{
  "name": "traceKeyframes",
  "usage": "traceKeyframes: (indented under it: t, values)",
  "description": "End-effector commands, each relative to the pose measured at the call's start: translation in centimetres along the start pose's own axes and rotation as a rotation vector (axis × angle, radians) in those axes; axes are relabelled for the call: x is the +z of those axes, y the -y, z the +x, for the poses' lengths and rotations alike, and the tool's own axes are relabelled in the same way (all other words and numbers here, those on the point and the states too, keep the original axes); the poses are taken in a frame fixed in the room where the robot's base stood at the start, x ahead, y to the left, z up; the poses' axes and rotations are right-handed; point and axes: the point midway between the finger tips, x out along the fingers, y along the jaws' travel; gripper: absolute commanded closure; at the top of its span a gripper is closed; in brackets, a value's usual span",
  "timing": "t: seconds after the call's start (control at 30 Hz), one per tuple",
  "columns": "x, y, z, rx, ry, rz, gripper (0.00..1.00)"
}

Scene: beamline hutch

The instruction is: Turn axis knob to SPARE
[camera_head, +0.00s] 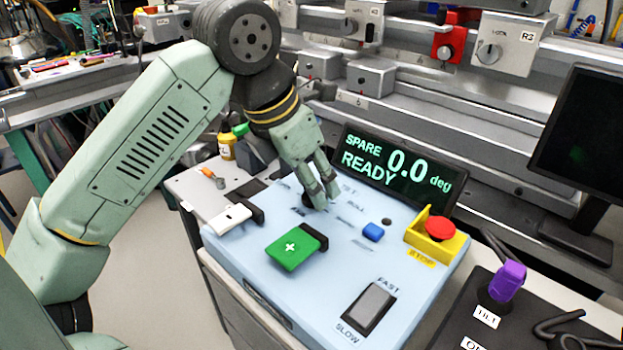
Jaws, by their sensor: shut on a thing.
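The light-blue control box (375,270) stands on a bench in the middle of the head view. My gripper (319,203) points down at the dark axis knob (309,201) near the box's back edge. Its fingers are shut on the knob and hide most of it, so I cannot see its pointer. The display (392,172) behind the knob shows SPARE, READY and 0.0 deg.
A purple-topped lever (507,281) and a dark monitor (585,140) stand at right.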

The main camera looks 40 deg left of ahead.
Motion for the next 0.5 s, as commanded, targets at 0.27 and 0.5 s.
traceKeyframes:
  t: [0.27, 0.5]
  values:
    - [0.01, 0.02, -0.01, 0.0, 0.0, 0.001, 0.53]
    - [0.01, 0.01, 0.0, 0.0, 0.0, 0.0, 0.42]
